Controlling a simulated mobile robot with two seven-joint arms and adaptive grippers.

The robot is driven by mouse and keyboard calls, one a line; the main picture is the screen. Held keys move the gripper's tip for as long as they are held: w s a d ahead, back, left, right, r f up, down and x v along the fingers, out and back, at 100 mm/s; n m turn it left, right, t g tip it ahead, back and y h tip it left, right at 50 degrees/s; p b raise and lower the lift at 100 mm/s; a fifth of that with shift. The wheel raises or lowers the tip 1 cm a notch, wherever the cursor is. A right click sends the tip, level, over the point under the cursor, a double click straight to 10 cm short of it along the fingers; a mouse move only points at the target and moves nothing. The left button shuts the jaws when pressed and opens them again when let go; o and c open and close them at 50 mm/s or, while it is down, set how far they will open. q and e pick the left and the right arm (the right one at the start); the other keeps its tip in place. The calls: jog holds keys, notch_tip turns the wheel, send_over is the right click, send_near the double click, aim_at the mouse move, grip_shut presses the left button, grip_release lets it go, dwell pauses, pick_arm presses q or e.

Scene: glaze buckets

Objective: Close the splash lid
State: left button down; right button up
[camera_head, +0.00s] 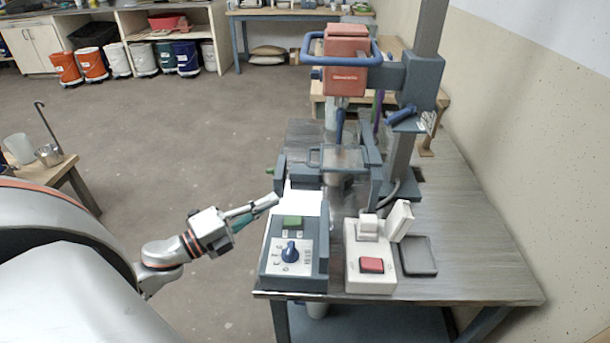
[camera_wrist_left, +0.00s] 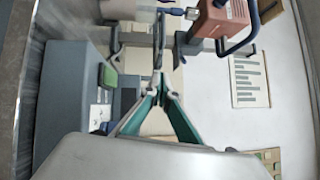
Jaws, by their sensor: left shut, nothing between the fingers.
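The splash lid (camera_head: 341,158) appears to be the clear panel in a grey frame, between grey side walls below the mixer head; its exact angle is hard to tell. A grey bar with a clear sheet beside it shows ahead of the fingers in the left wrist view, but I cannot tell whether it is the lid. My left gripper (camera_head: 273,201) is shut and empty, beside the left edge of the control box and nearer than the lid. Its teal fingers meet in the left wrist view (camera_wrist_left: 159,88). My right gripper is not in view.
The control box (camera_head: 292,270) has a blue knob and a green button (camera_wrist_left: 107,77). A white switch box (camera_head: 370,272) with a red button stands beside it. The red mixer head (camera_head: 346,60) hangs above. A grey tray (camera_head: 426,268) lies right; the table's right side is clear.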

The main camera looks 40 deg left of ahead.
pick_arm(q)
jog(key=w+r, duration=0.1)
jog(key=w, duration=0.9)
jog(key=shift+w+d+r+p, duration=0.25)
jog(key=shift+w+d+p, duration=0.1)
jog(key=shift+d, duration=0.1)
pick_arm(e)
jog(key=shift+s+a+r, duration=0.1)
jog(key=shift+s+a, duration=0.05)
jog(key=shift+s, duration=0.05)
pick_arm(q)
jog(key=shift+w, duration=0.1)
